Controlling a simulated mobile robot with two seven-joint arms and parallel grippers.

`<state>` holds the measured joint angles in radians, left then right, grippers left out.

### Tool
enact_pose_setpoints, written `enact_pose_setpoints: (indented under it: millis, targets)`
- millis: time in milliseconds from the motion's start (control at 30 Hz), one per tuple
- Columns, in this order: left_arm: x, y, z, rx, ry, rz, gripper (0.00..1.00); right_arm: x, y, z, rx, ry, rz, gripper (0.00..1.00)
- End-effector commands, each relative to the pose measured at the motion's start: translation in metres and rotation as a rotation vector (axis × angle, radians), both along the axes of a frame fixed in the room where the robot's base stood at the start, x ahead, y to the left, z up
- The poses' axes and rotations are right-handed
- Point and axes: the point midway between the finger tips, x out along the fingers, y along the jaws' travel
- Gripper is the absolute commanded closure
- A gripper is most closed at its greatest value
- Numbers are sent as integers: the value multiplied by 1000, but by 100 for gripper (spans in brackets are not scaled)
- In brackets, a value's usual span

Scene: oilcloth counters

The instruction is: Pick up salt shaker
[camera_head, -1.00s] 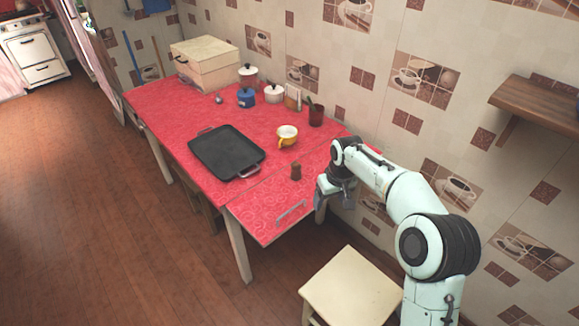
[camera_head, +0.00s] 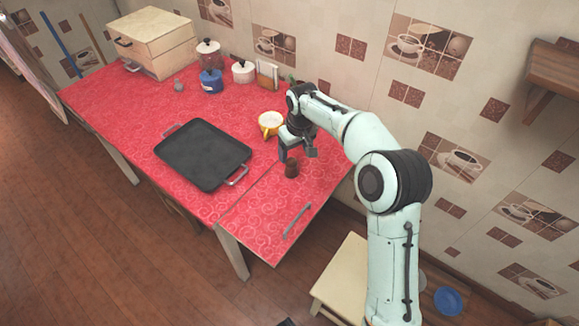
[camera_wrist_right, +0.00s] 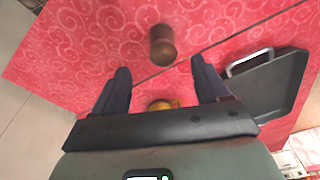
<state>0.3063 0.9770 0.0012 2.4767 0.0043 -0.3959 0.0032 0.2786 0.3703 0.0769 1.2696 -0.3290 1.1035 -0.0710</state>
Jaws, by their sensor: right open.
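A small brown wooden shaker (camera_head: 291,170) stands upright on the red table, near the seam of its front leaf. It looks like the salt shaker, though no label shows. My right gripper (camera_head: 297,154) is above the table, just behind the shaker, fingers pointing down. In the right wrist view, the shaker (camera_wrist_right: 162,45) is beyond the open, empty fingers (camera_wrist_right: 160,68), roughly centred between them and not touched. My left gripper is not in view.
A black griddle tray (camera_head: 202,154) lies left of the shaker. Pots, a blue canister (camera_head: 211,82) and a wooden box (camera_head: 152,42) stand at the back. The front leaf with its handle (camera_head: 297,221) is clear.

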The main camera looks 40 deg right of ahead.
Motion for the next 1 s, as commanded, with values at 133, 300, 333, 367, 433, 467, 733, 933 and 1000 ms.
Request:
enact_pose_setpoints:
  millis: [133,300,333,367,433,467,733,933,1000]
  targets:
    - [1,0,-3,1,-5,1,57,3,0,-25,0,2,0,25]
    - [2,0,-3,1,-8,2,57,5,0,-35,0,-1,0,25]
    - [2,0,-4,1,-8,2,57,5,0,-36,0,-1,0,25]
    - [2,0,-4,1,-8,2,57,6,0,-38,0,-1,0,25]
    - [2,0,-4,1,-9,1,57,6,1,-44,0,1,0,25]
    - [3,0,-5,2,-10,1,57,6,1,-48,0,2,0,25]
    - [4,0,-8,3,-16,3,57,12,3,-85,0,1,-1,25]
    - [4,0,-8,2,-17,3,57,13,3,-86,0,-1,0,25]
    - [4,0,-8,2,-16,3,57,13,3,-85,0,-1,0,38]
